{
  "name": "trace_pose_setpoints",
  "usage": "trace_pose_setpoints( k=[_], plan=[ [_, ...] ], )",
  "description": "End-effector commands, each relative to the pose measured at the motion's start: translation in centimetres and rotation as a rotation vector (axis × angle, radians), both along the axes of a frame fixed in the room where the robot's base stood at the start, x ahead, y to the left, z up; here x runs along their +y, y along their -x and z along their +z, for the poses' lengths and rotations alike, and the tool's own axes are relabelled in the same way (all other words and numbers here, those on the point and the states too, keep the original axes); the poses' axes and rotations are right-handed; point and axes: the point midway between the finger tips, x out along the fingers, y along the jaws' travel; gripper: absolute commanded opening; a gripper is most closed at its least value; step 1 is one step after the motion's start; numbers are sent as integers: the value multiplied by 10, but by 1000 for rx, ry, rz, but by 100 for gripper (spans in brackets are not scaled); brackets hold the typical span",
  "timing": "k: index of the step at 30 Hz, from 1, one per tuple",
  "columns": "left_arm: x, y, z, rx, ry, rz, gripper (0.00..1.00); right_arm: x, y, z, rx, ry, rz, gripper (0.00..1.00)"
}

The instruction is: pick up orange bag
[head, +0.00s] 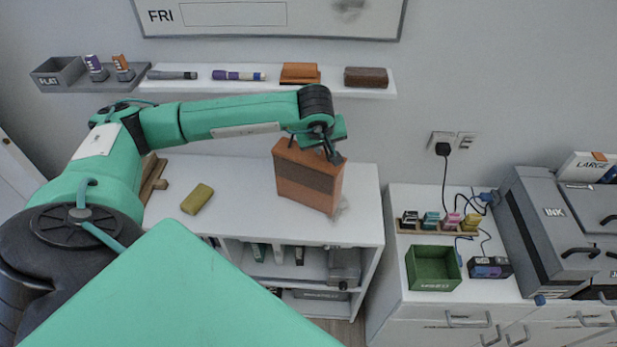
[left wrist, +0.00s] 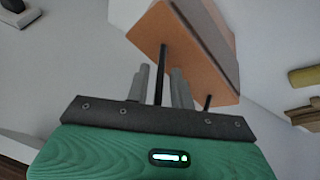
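The orange bag (head: 308,178) is a boxy orange block with a brown band. It is over the front right part of the white shelf desk's top, and I cannot tell if it touches the top. My left gripper (head: 331,149) is at the bag's upper right. In the left wrist view the bag (left wrist: 195,50) is just beyond the grey fingers (left wrist: 159,85). A thin dark strand, seemingly a handle, runs from the bag between the fingers, with narrow gaps beside it. Whether the fingers grip it is unclear. My right gripper is not in view.
A yellow-olive object (head: 197,198) lies left on the shelf desk (head: 235,180). A wall shelf (head: 215,89) behind holds markers and blocks. A green bin (head: 433,268) and grey machines (head: 548,232) stand at the right. The top between the olive object and bag is clear.

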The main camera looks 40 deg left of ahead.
Motion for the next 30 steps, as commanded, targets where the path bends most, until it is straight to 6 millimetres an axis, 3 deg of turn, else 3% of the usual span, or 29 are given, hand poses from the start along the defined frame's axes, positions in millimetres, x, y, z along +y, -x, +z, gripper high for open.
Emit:
trace_pose_setpoints(
  k=[1,3,30],
  plan=[
    [0,0,0,0,0,0,13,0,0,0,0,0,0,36],
    [0,0,0,0,0,0,0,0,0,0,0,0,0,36],
    [0,0,1,-1,-1,0,0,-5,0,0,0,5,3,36]
  ],
)
